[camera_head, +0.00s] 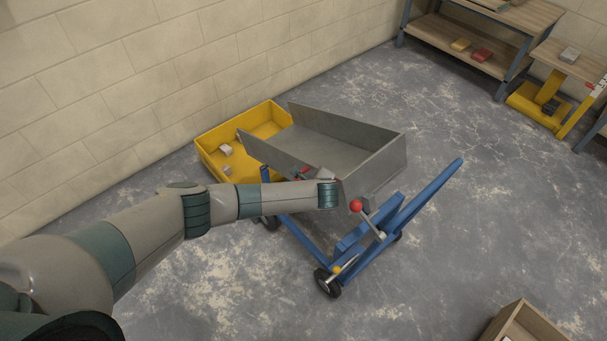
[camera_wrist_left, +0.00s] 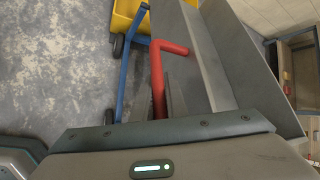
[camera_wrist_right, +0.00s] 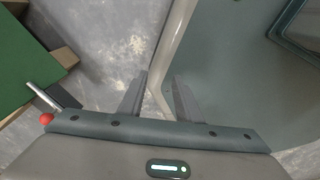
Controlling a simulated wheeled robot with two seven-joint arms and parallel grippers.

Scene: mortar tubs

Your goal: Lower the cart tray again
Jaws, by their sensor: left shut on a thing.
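The grey cart tray (camera_head: 372,172) sits tilted on the blue cart frame (camera_head: 425,195), its open left end over a yellow tub (camera_head: 210,165). My left gripper (camera_head: 318,180) is at the tray's near side. In the left wrist view its fingers (camera_wrist_left: 168,98) are shut on a red bent handle (camera_wrist_left: 158,70) beside the grey tray (camera_wrist_left: 195,60). A lever with a red ball knob (camera_head: 356,206) stands on the cart, right of my left gripper. My right gripper (camera_wrist_right: 158,98) is open and empty in its wrist view, outside the head view.
The yellow tub holds small grey pieces (camera_head: 226,150) and stands by the block wall. A wooden box (camera_head: 525,325) is at bottom right. Shelving (camera_head: 470,45) and a yellow stand (camera_head: 540,105) are at the back right. Floor right of the cart is clear.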

